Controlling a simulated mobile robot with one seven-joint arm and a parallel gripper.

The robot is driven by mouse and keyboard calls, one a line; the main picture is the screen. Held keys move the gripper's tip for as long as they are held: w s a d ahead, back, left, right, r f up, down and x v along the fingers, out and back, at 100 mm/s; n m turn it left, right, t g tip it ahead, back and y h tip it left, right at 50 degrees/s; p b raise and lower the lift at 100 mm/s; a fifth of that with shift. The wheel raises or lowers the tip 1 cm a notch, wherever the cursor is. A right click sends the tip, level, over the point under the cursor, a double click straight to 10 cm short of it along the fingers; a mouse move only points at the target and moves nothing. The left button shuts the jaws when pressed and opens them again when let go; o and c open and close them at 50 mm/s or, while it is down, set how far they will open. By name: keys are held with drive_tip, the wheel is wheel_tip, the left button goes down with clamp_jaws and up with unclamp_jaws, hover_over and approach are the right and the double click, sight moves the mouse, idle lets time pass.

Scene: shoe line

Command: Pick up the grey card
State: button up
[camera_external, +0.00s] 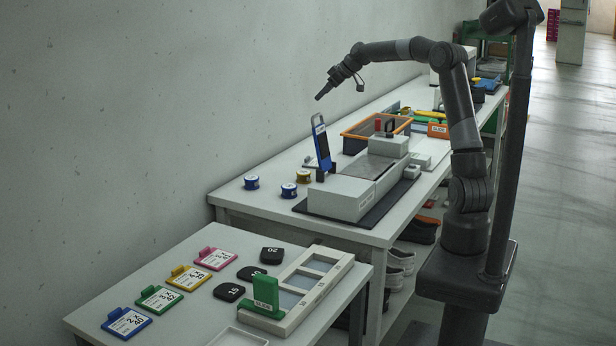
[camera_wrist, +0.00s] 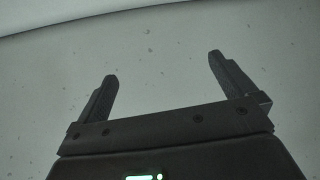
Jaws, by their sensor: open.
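I cannot make out a grey card in either view. Pink (camera_external: 215,258), yellow (camera_external: 188,277), green (camera_external: 159,298) and blue (camera_external: 126,322) cards with white labels lie in a row on the near table. My gripper (camera_external: 321,96) is raised at the left end of my outstretched arm, above the far bench and near the wall. In the wrist view my gripper (camera_wrist: 162,66) has its two fingers wide apart, with nothing between them. Only a plain speckled grey surface shows beyond them.
The near table (camera_external: 190,335) also holds dark numbered tiles (camera_external: 229,292) and a pale frame with a green block (camera_external: 266,292). The far bench carries a grey machine (camera_external: 342,197), an upright blue holder (camera_external: 322,148), small spools (camera_external: 289,190) and an orange-rimmed tray (camera_external: 362,131).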

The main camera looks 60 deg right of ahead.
drive_tip(key=d, duration=0.4)
approach(308, 159)
drive_tip(key=shift+w+d+f+t, duration=0.1)
drive_tip(key=shift+w+f+t, duration=0.2)
drive_tip(key=shift+w+f, duration=0.75)
drive_tip(key=shift+s+x, duration=0.2)
drive_tip(key=shift+x, duration=2.65)
drive_tip(key=shift+f, duration=0.2)
drive_tip(key=shift+c, duration=0.6)
drive_tip(key=c, duration=0.7)
